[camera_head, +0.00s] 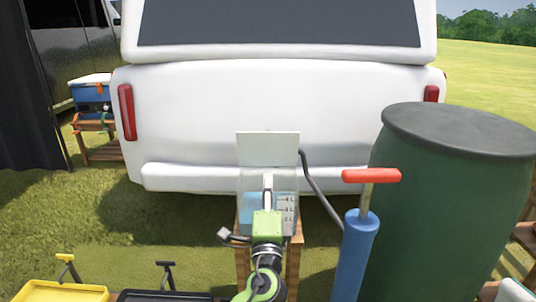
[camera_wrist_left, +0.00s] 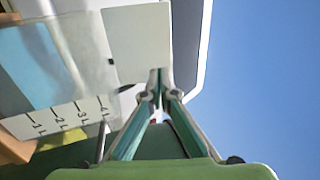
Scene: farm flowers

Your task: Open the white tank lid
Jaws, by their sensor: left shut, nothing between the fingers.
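The tank (camera_head: 285,213) has clear walls, volume marks and blue liquid, and stands on a wooden support in the middle of the head view. Its white lid (camera_head: 268,148) stands raised, roughly upright at the back of the tank. My left gripper (camera_head: 267,180) is shut and empty at the tank, in front of the lid's lower part, and hides part of the tank. In the left wrist view, the shut fingertips (camera_wrist_left: 157,88) are close to the lower edge of the white lid (camera_wrist_left: 140,42); I cannot tell whether they touch. The marked tank wall (camera_wrist_left: 65,118) is at the left.
A blue pump (camera_head: 355,255) with a red handle (camera_head: 371,175) and a green barrel (camera_head: 450,200) stand right of the tank. A dark hose (camera_head: 318,185) runs beside it. A white vehicle (camera_head: 270,100) is behind. A yellow tray (camera_head: 60,292) is at the front left.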

